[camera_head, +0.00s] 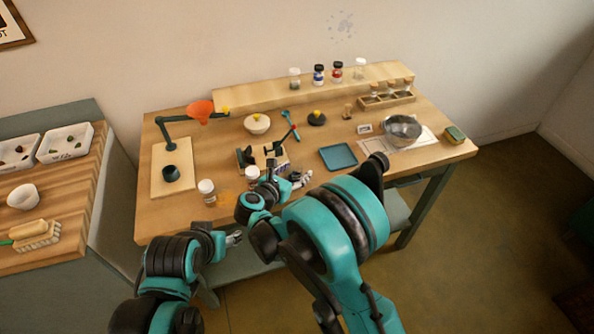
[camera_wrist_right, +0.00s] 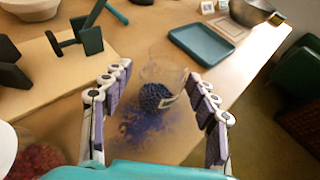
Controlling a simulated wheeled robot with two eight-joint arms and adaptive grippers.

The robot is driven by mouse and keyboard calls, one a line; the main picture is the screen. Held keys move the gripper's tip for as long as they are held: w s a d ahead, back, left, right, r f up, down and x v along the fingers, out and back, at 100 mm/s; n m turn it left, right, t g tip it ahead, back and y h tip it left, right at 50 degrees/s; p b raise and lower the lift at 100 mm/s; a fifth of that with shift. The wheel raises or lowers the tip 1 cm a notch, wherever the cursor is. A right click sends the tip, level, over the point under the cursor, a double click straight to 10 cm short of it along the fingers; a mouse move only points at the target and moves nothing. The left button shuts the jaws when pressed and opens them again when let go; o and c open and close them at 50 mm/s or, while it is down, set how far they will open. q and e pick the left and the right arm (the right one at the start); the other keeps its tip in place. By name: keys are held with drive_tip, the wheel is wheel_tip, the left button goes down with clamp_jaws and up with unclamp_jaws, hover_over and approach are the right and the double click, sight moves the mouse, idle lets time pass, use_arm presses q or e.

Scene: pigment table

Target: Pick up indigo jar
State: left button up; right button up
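The indigo jar (camera_wrist_right: 160,88) is a clear glass jar with dark blue grains in its lower part and a pale label. The fingers are spread, with a visible gap to the jar on each side. In the head view my right gripper (camera_head: 284,184) is low over the front of the table, and I cannot clearly make out the jar there. My left gripper (camera_head: 235,239) is in front of the table edge, small and partly hidden; its finger opening is unclear.
Blue powder (camera_wrist_right: 148,125) lies around the jar. A jar with red contents (camera_wrist_right: 35,160) is at the lower left of the wrist view. A teal tray (camera_head: 338,157), a metal bowl (camera_head: 402,129) and a wooden stand (camera_wrist_right: 55,80) are nearby. More jars stand on the rear shelf (camera_head: 255,95).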

drive_tip(key=shift+w+d, duration=0.1)
drive_tip(key=c, duration=0.9)
drive_tip(key=shift+c, duration=0.2)
